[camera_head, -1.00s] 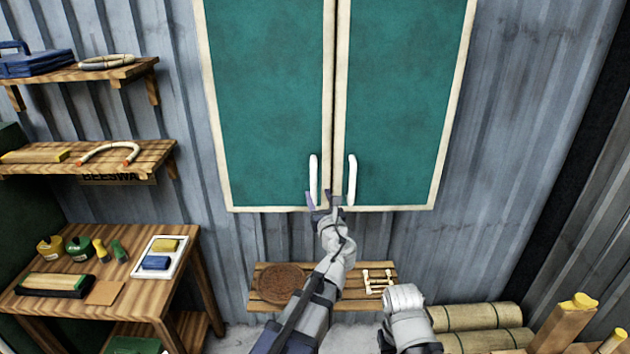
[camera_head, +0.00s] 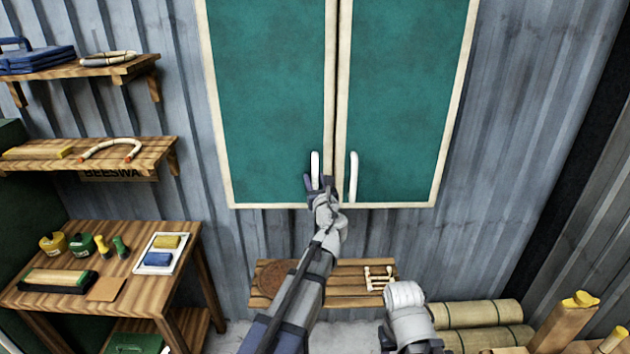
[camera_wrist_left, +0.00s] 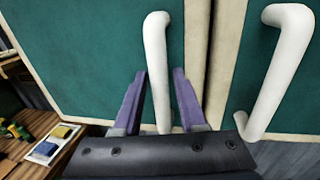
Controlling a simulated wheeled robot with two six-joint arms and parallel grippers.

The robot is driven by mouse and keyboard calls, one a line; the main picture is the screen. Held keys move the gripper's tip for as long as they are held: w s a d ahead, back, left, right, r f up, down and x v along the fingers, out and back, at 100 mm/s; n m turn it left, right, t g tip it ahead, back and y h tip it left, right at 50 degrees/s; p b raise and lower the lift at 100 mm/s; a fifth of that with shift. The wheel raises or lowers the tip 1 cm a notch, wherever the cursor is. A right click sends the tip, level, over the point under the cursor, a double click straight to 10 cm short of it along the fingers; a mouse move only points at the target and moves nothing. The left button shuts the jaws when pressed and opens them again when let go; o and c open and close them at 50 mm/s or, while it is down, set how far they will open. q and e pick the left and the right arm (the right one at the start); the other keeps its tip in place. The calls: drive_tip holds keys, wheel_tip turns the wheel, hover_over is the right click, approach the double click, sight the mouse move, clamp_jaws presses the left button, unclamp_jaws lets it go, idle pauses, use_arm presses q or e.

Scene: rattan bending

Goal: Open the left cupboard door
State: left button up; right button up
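The left cupboard door (camera_head: 268,100) is a green panel with a cream frame and looks closed. Its white upright handle (camera_head: 315,165) is near its lower right corner. My left gripper (camera_head: 320,186) is at the lower part of this handle. In the left wrist view, the purple fingers of my left gripper (camera_wrist_left: 159,85) are spread, one on each side of the left handle (camera_wrist_left: 156,50), with visible gaps beside it. The handle's lower end shows between the fingers. My right gripper does not show; only part of my right arm is in view at the bottom.
The right cupboard door (camera_head: 405,100) is closed, its white handle (camera_head: 353,177) close beside the left one. A low slatted bench (camera_head: 335,298) stands below. Shelves (camera_head: 150,150) and a workbench (camera_head: 170,290) are at left. Rolled mats (camera_head: 475,314) lie at lower right.

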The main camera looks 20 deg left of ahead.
use_arm(q)
clamp_jaws()
idle(1.1)
